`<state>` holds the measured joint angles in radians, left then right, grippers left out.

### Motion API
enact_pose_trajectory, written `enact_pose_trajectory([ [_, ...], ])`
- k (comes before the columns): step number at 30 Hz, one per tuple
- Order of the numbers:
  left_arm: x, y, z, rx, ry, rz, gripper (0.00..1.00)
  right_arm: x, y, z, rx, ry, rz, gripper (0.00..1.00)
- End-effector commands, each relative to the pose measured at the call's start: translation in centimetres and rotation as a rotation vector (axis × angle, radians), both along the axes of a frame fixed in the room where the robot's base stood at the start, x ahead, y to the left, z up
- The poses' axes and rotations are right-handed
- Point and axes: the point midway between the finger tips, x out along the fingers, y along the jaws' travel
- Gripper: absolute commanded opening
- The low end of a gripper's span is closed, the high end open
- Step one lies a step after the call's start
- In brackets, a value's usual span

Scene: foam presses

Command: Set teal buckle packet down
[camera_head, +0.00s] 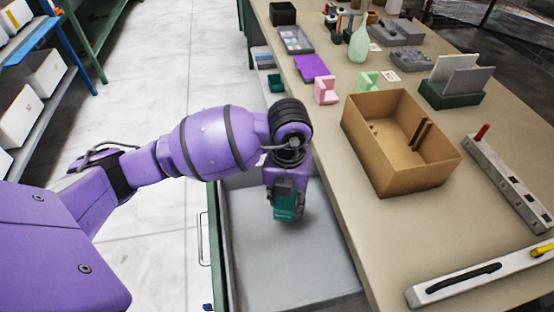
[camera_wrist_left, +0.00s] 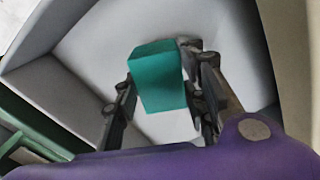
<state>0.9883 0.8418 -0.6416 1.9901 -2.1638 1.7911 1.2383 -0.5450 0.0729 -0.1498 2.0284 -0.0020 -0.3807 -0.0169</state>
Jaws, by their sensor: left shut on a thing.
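The teal buckle packet (camera_head: 287,206) is a small block held at the tip of my left gripper (camera_head: 285,192), over the open grey drawer (camera_head: 280,268) beside the bench. In the left wrist view the packet (camera_wrist_left: 158,78) sits between the two dark fingers of my left gripper (camera_wrist_left: 160,100), which are shut on it. The drawer's pale floor and walls (camera_wrist_left: 85,60) lie behind it. I cannot tell whether the packet touches the drawer floor. My right gripper is not in view.
An open cardboard box (camera_head: 395,165) stands on the bench (camera_head: 350,215) to the right of the drawer. Pink (camera_head: 325,91) and green (camera_head: 368,81) foam pieces and a purple sheet (camera_head: 311,67) lie farther back. The drawer's front floor looks empty. Shelving (camera_head: 50,85) stands at the left.

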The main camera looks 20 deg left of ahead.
Motion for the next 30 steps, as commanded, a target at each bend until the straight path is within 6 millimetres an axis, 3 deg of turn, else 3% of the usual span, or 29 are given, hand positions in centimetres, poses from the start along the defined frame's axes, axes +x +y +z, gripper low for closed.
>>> enact_pose_trajectory([
  [8, 1.3, 0.6, -1.5, -0.002, -0.002, 0.000, 0.09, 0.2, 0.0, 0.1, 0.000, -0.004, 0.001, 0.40],
  [15, 1.4, 0.7, -4.6, -0.001, -0.002, -0.001, 0.09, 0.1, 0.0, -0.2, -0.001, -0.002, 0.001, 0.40],
  [26, 1.3, 0.7, -5.1, -0.002, -0.002, -0.001, 0.09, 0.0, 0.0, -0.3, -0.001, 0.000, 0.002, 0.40],
  [27, 1.3, 0.7, -5.0, -0.002, -0.002, -0.001, 0.44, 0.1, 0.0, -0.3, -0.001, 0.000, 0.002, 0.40],
  [30, 1.3, 0.7, -5.0, -0.001, -0.002, -0.001, 0.57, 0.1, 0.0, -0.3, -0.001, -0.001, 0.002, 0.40],
])
